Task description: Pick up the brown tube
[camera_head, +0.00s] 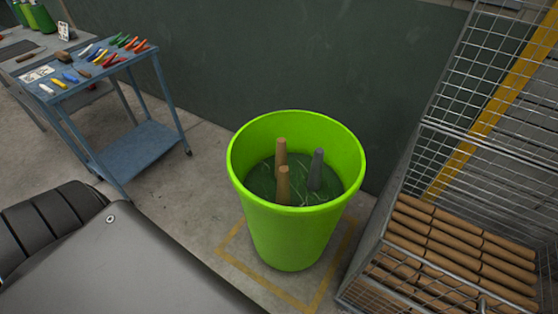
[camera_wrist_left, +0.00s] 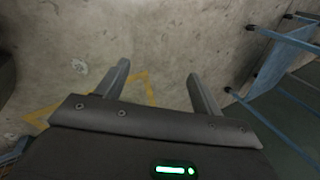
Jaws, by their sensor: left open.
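A bright green bucket (camera_head: 295,235) stands on the floor in the middle of the head view. Two brown tubes stick up inside it: a rear one (camera_head: 281,152) and a front one (camera_head: 284,185), close together. A dark grey tube (camera_head: 316,168) stands to their right, leaning slightly. Their lower ends are in dark green matter. My left gripper (camera_wrist_left: 158,68) is open and empty in the left wrist view, with bare floor beyond its fingers; the bucket does not show there. My right gripper is not in view.
A wire cage (camera_head: 395,185) at the right holds many brown tubes (camera_head: 460,240) in stacked rows. A blue trolley (camera_head: 140,145) with coloured tools stands at the left. A dark wall (camera_head: 290,60) is behind the bucket. A yellow floor marking (camera_head: 240,265) surrounds its base.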

